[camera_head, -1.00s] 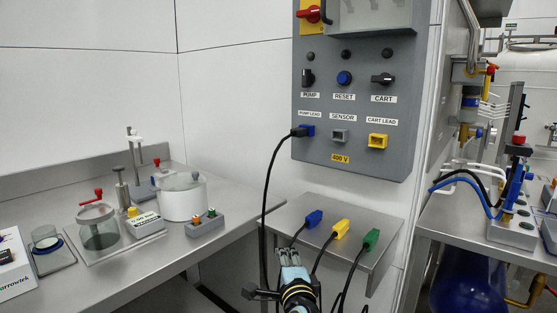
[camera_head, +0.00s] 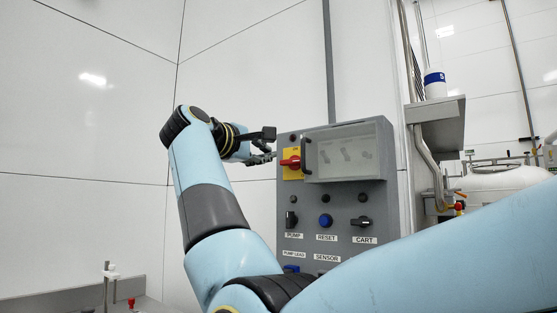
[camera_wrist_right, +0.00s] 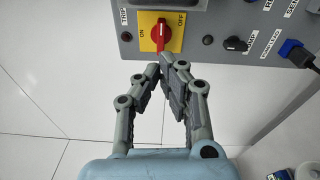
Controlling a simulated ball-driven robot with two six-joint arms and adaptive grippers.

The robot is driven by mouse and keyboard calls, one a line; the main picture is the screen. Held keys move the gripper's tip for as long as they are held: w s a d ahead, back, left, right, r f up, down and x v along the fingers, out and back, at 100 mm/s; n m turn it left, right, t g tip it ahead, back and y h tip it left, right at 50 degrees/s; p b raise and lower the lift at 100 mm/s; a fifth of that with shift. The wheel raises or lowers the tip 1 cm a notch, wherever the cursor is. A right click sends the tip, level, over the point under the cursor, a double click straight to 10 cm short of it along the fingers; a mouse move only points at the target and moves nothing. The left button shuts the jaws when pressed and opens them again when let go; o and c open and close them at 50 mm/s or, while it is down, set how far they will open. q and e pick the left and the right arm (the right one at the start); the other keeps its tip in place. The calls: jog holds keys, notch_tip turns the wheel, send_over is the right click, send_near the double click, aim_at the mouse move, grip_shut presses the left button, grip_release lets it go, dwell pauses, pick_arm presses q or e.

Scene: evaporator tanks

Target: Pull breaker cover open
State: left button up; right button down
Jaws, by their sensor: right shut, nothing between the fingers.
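The breaker cover (camera_head: 346,154) is a clear window in a grey frame at the top of the grey control panel (camera_head: 345,200). It looks closed, with breakers dimly visible behind it. Its black upright handle (camera_head: 307,156) is at its left edge. Left of the handle is a red rotary switch (camera_head: 291,162) on a yellow plate; it also shows in the wrist view (camera_wrist_right: 160,32). My right gripper (camera_head: 270,153) is beside the panel's upper left edge, its fingers shut and empty. In the wrist view the fingertips (camera_wrist_right: 169,62) are just below the switch. My left gripper is out of view.
Below the cover are knobs, a blue reset button (camera_head: 325,221) and a blue plug (camera_head: 291,268). A steel shelf (camera_head: 437,112) with a white container stands right of the panel. My right arm hides the panel's lower part. The wall left of the panel is clear.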

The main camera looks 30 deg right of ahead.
jog(key=shift+m, duration=0.3)
jog(key=p+x, duration=0.3)
jog(key=x, duration=0.6)
jog(key=shift+d+r, duration=0.2)
jog(key=shift+d, duration=0.25)
jog(key=s, duration=0.1)
jog(key=s+p, duration=0.1)
jog(key=s, duration=0.1)
jog(key=shift+s+a, duration=0.15)
jog(key=shift+a, duration=0.2)
jog(key=shift+s+a, duration=0.1)
jog(key=shift+a, duration=0.05)
